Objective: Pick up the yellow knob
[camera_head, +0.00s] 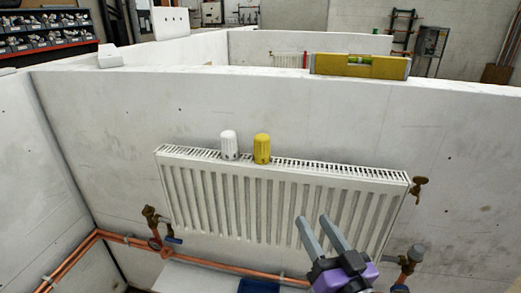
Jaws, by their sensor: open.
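The yellow knob (262,149) stands upright on the top grille of the white radiator (285,195), left of its middle. A white knob (229,145) stands close to its left, with a narrow gap between them. My gripper (320,226) is at the lower right, in front of the radiator. Its two grey fingers are apart and nothing shows between them. The fingertips are below and to the right of the yellow knob, clear of it.
A yellow spirit level (360,66) lies on top of the white partition wall (300,110) behind the radiator. A brass valve (151,216) and copper pipes (215,264) run at the lower left. Another brass fitting (418,188) sticks out at the radiator's right end. Space above the radiator is clear.

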